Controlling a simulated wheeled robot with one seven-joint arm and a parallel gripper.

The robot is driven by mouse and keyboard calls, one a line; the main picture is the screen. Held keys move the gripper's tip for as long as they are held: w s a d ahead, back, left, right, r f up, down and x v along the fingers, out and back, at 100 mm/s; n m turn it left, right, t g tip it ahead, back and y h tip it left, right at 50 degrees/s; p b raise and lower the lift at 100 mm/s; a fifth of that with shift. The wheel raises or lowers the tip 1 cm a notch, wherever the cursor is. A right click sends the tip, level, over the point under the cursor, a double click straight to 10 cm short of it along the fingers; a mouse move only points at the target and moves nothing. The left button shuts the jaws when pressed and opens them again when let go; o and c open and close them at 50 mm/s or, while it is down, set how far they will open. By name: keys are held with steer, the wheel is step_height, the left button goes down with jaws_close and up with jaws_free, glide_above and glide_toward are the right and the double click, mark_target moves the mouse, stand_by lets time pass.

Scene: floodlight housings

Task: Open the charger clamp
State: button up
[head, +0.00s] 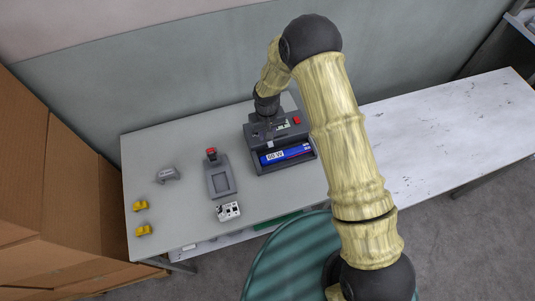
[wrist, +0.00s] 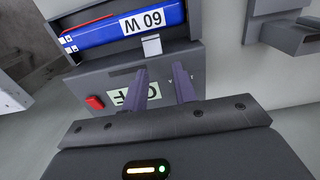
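The charger (head: 250,133) is a dark grey box on the light table in the head view. A blue block marked "60 W" (head: 286,154) lies in its bay; it shows at the top of the wrist view (wrist: 125,27). A small light grey tab (wrist: 151,46) sits at the bay's edge and looks like the clamp, reaching toward the blue block; whether it touches is unclear. My gripper (wrist: 160,70) is open and empty, its two purple fingers over the charger's panel near the tab. The fingers partly cover a label reading "OFF" (wrist: 152,91).
A red button (wrist: 95,103) is on the charger's panel. Left of the charger stand a grey fixture with a red top (head: 220,180), a white block (head: 229,211), a grey bracket (head: 166,174) and two yellow parts (head: 139,205). Cardboard boxes (head: 60,190) stand at the far left.

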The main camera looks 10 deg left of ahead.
stand_by(0.3)
steer(key=shift+r+p, duration=1.1)
steer(key=shift+r, duration=0.95)
jaws_close()
